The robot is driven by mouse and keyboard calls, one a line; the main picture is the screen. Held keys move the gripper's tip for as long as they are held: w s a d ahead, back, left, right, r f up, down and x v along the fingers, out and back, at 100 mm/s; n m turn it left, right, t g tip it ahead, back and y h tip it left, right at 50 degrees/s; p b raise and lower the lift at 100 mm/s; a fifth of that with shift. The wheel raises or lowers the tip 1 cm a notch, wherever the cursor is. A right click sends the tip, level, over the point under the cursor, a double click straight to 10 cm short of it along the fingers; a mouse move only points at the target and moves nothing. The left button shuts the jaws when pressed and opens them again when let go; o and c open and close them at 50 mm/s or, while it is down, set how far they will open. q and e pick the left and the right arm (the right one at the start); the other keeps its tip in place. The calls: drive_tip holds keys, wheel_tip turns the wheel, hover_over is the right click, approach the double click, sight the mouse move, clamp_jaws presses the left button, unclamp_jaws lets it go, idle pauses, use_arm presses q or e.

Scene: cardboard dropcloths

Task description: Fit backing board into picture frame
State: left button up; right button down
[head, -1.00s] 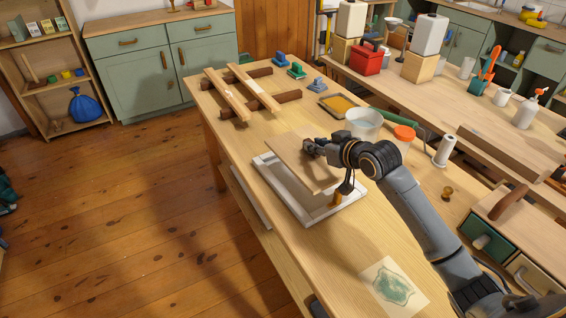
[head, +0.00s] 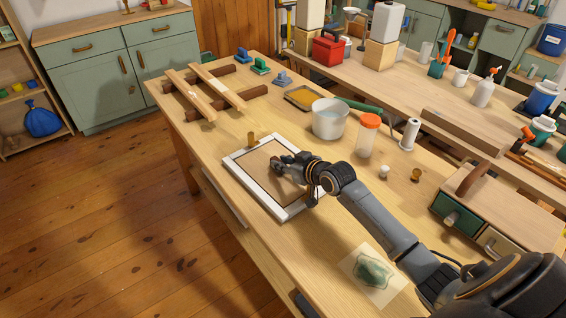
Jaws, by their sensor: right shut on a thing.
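The white picture frame (head: 236,174) lies flat on the wooden workbench. The brown backing board (head: 253,167) lies level within the frame's opening, with the white border showing around it. I cannot tell whether it is fully seated. My right gripper (head: 279,165) is over the board's right part and is shut on it. The gripper and wrist hide part of the board and the frame's right side. My left gripper is not in view.
A grey-white bucket (head: 329,119) and an orange-lidded jar (head: 367,135) stand behind my right arm. Wooden strips on brown bars (head: 205,92) lie at the far left. A printed sheet (head: 373,275) lies near the front edge.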

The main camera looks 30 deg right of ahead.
drive_tip(key=shift+f, duration=0.1)
drive_tip(key=c, duration=1.2)
unclamp_jaws()
drive_tip(key=shift+o, duration=0.2)
drive_tip(key=shift+r, duration=0.25)
drive_tip(key=shift+s, duration=0.35)
drive_tip(key=v, duration=1.1)
drive_tip(key=shift+s+d+r, duration=0.1)
drive_tip(key=shift+s, duration=0.05)
